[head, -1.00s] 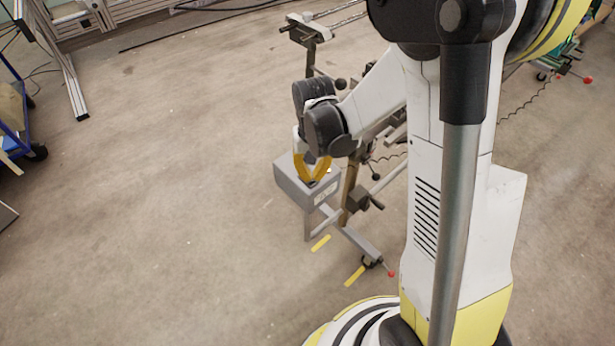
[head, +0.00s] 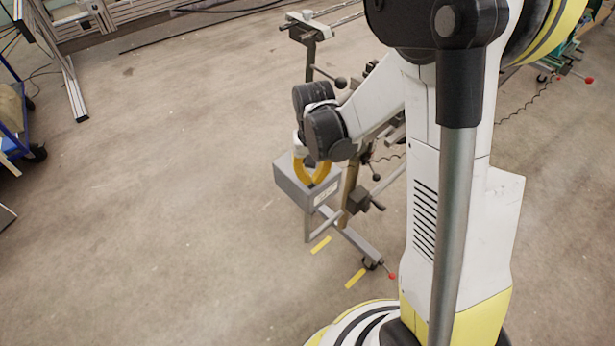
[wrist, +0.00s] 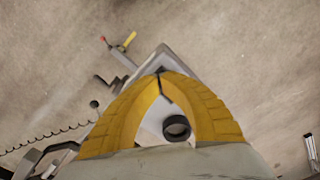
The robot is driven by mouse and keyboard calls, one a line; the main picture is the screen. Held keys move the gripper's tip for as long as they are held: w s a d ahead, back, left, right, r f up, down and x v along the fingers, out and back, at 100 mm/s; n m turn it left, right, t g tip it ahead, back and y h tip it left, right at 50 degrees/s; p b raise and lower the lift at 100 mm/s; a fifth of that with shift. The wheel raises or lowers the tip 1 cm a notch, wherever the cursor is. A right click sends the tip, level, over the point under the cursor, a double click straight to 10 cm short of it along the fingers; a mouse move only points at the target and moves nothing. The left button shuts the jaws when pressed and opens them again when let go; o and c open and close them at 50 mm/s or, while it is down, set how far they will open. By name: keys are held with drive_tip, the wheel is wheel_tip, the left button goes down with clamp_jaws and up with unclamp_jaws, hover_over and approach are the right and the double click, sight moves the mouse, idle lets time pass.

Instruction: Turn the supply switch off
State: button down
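A grey box (head: 291,186) with a pale label on its side stands on a post, below my gripper (head: 311,183). The box's pale top also shows in the wrist view (wrist: 152,128). A round black part (wrist: 176,127) sits on that top, seen between the fingers. My yellow fingers curve inward and their tips come together in the wrist view (wrist: 160,74), over the far part of the box top. A thin dark strip shows at the tips; I cannot tell if it is a switch lever or only the gap. The switch is not clearly visible.
A metal stand with rails, clamps and black-knobbed handles (head: 359,201) is right of the box. A red-tipped foot (head: 392,276) and yellow floor marks (head: 320,245) lie below it. The floor to the left is open, with a blue cart (head: 20,140) at the far left.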

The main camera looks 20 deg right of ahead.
wheel_tip(320, 180, up, 7)
drive_tip(key=p, duration=0.5)
drive_tip(key=shift+f, duration=0.15)
idle(0.5)
drive_tip(key=shift+r, duration=0.45)
drive_tip(key=s+r+n+t, duration=0.2)
drive_tip(key=s+r+t, duration=0.5)
drive_tip(key=s+r, duration=0.5)
wheel_tip(320, 180, up, 5)
drive_tip(key=shift+s+f, duration=0.1)
drive_tip(key=shift+s, duration=0.3)
